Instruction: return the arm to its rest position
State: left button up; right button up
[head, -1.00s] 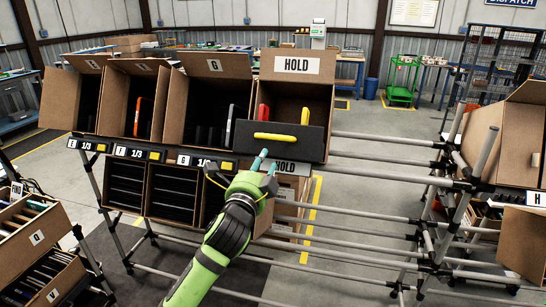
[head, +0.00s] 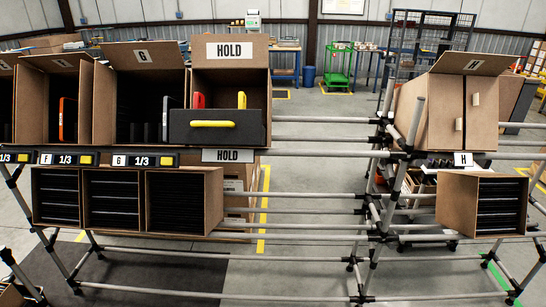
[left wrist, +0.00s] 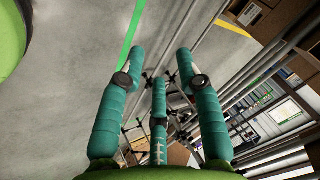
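My left gripper (left wrist: 160,75) shows in the left wrist view with its teal fingers spread apart and nothing between them. Grey floor, a green floor line and rack tubes lie beyond the fingers. Neither of my arms shows in the head view, and my right gripper is in no view.
A tube rack (head: 320,119) holds tilted cartons. The HOLD carton (head: 229,78) has a black yellow-handled case (head: 190,135) at its front. More cartons stand left, and an H carton (head: 452,118) stands right. Floor shows between the rack tubes.

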pick_arm(q)
jog(key=s+f+n+g, duration=0.2)
jog(key=s+f, duration=0.4)
jog(key=s, duration=1)
jog(key=s+f+n+g+b, duration=0.1)
jog(key=s+f+n+g, duration=0.2)
jog(key=s, duration=1.3)
notch_tip(320, 180, down, 4)
jog(key=shift+a+r+g, duration=0.15)
jog(key=shift+a+g, duration=0.15)
jog(key=shift+a, duration=0.15)
